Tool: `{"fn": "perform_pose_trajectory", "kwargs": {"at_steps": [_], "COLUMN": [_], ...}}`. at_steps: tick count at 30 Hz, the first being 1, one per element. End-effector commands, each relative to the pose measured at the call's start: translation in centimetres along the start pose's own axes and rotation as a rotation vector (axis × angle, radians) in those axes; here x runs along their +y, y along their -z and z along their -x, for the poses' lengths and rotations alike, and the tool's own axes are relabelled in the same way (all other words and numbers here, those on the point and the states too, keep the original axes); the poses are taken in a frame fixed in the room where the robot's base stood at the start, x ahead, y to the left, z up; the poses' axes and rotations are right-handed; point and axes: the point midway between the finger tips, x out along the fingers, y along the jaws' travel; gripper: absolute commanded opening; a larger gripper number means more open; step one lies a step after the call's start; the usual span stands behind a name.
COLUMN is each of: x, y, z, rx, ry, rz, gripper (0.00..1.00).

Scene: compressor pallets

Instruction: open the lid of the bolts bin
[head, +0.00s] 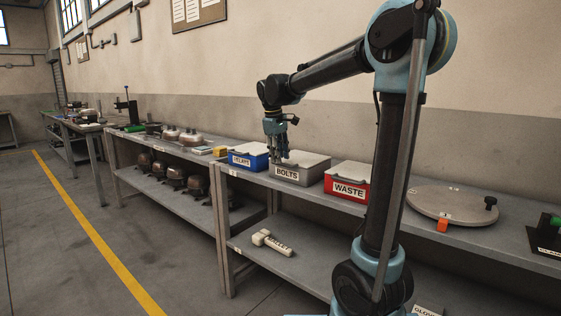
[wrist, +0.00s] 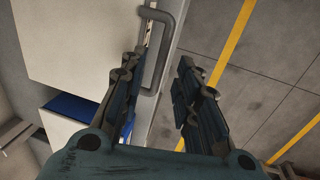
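The grey bolts bin (head: 287,173), labelled BOLTS, stands on the bench top between a blue bin and a red bin. Its pale lid (head: 308,160) lies flat and looks shut. In the wrist view, the lid (wrist: 75,40) fills the upper left, with a dark bar handle (wrist: 168,50) along its front edge. My gripper (head: 279,160) points down at the front left part of the bin. In the wrist view, my gripper (wrist: 161,68) is open, and the lower end of the handle shows between its fingers. I cannot tell whether a finger touches the handle.
The blue relays bin (head: 248,156) stands close on the left, the red waste bin (head: 347,182) close on the right. A round turntable (head: 452,203) lies farther right. A white hammer-shaped object (head: 270,241) lies on the lower shelf. The floor in front is clear.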

Motion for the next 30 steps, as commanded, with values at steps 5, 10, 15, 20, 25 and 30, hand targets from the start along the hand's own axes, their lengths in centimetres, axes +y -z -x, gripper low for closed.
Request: {"fn": "perform_pose_trajectory", "kwargs": {"at_steps": [5,10,15,20,25,30], "x": [0.0,0.0,0.0,0.1,0.2,0.0], "y": [0.0,0.0,0.0,-0.1,-0.1,0.0], "z": [-1.6,-2.1,-2.1,-2.1,-2.1,-1.9], "rx": [0.0,0.0,0.0,0.0,-0.001,0.0], "ry": [0.0,0.0,0.0,0.0,0.0,0.006], "rz": [-0.001,-0.001,-0.001,-0.001,-0.003,0.001], "gripper": [0.3,0.3,0.3,0.03,0.0,0.0]}}
